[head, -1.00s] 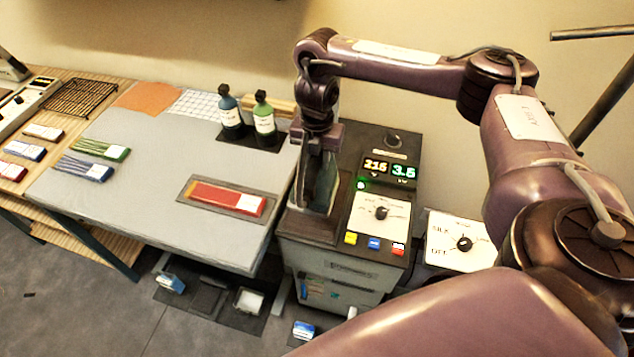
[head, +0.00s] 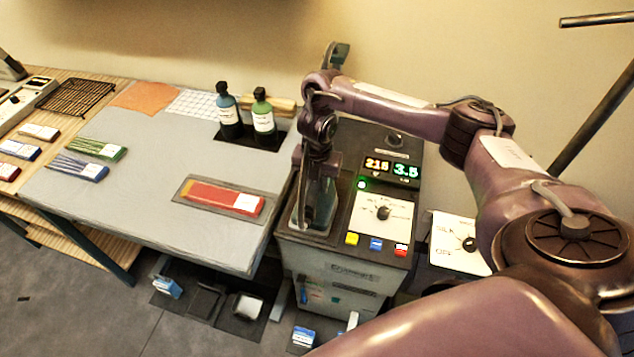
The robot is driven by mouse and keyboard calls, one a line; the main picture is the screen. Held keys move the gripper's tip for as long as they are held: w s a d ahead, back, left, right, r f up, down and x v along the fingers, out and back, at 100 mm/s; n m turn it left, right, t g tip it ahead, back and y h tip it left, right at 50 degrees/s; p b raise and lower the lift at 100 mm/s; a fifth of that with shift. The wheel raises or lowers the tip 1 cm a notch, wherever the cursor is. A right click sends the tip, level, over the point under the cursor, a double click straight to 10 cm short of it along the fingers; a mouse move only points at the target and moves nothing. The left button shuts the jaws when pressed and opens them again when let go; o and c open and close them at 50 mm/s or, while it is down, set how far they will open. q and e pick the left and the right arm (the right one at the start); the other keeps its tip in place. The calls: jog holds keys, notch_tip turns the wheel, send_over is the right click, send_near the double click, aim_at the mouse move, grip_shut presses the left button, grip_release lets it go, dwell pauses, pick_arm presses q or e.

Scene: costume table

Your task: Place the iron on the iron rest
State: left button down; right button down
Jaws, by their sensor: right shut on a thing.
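My right gripper (head: 316,188) points down over the left part of the dark machine top (head: 345,190). It is shut on a grey-green thing (head: 309,214), apparently the iron, mostly hidden by the fingers. The held thing is low at the machine's left edge, beside the grey table; I cannot tell whether it touches the top. I cannot make out a separate iron rest; the dark area under the gripper is largely covered. My left gripper is not in view.
The machine's control panel (head: 381,213) with lit displays (head: 391,168) is right of the gripper. Two bottles (head: 263,118) stand on a dark mat behind left. A red strip (head: 222,196) lies on a grey tray on the table. A greenish part (head: 338,54) shows behind my arm.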

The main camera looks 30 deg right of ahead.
jog(key=c, duration=1.1)
grip_release()
jog(key=shift+s, duration=0.1)
jog(key=shift+r, duration=0.4)
notch_tip(320, 180, up, 11)
jog(key=p, duration=0.3)
jog(key=shift+r, duration=0.2)
